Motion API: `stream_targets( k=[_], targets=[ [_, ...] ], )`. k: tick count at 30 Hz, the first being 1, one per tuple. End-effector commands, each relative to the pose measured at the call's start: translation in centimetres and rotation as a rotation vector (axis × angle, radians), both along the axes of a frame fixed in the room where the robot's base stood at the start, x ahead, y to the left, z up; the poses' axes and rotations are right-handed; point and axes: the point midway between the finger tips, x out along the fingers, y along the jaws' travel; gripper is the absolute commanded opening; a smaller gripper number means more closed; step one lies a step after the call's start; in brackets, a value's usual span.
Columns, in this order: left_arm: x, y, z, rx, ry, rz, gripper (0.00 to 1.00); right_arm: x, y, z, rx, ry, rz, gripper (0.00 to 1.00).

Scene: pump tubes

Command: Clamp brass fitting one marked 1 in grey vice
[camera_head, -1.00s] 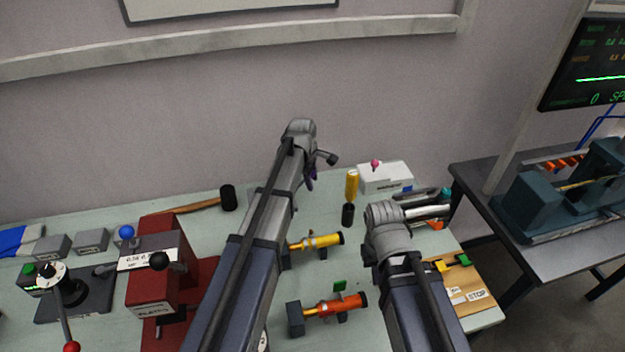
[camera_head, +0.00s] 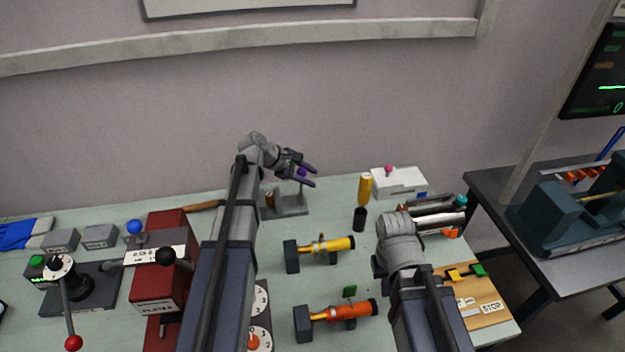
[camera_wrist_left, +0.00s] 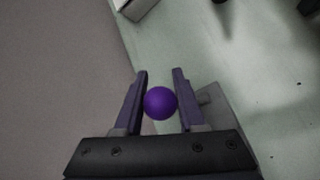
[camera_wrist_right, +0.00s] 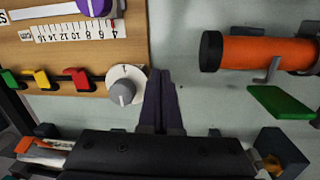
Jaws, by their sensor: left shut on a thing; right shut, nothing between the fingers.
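My left gripper (camera_head: 308,176) is shut on a purple ball (camera_wrist_left: 160,103), a knob that shows between its fingers in the left wrist view. In the head view it is above and behind the grey vice (camera_head: 290,206) at the back of the bench, partly covered by my arm. A small brass piece (camera_head: 269,199) stands upright at the vice's left end. I cannot read a mark 1 on it or tell whether the jaws grip it. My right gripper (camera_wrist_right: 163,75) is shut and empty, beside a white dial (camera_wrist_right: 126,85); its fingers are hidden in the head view.
A yellow tube (camera_head: 335,244) and an orange tube (camera_head: 345,311) lie in holders at mid-bench. A red press (camera_head: 155,285) and levers fill the left. A yellow-handled tool (camera_head: 364,190) and white box (camera_head: 400,182) stand at the back right. A wooden board (camera_wrist_right: 75,60) is by my right gripper.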

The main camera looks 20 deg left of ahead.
Motion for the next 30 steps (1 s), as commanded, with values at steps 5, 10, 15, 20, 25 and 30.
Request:
stream_targets(
  k=[5, 10, 15, 20, 25, 30],
  targets=[
    [-0.30, 0.24, -0.06, -0.017, -0.008, -0.003, 0.00, 0.00, 0.00, -0.34, 0.000, 0.000, 0.000, 0.00],
    [-0.29, 0.26, 0.01, -0.020, -0.010, -0.003, 0.00, 0.00, 0.00, -0.33, 0.000, 0.000, 0.000, 0.00],
    [-0.30, 0.26, 0.01, -0.019, -0.010, -0.003, 0.00, 0.00, 0.00, -0.32, 0.000, 0.000, 0.000, 0.00],
    [-0.26, 0.26, 0.02, -0.020, -0.009, -0.002, 0.53, 0.00, 0.00, -0.31, 0.000, 0.000, 0.000, 0.00],
    [-0.21, 0.25, 0.05, -0.020, -0.011, -0.001, 0.69, 0.00, 0.00, -0.30, 0.000, 0.000, 0.000, 0.00],
    [-0.17, 0.24, 0.07, -0.021, -0.011, -0.002, 0.69, 0.00, 0.00, -0.29, 0.000, 0.000, 0.000, 0.00]
  ],
)
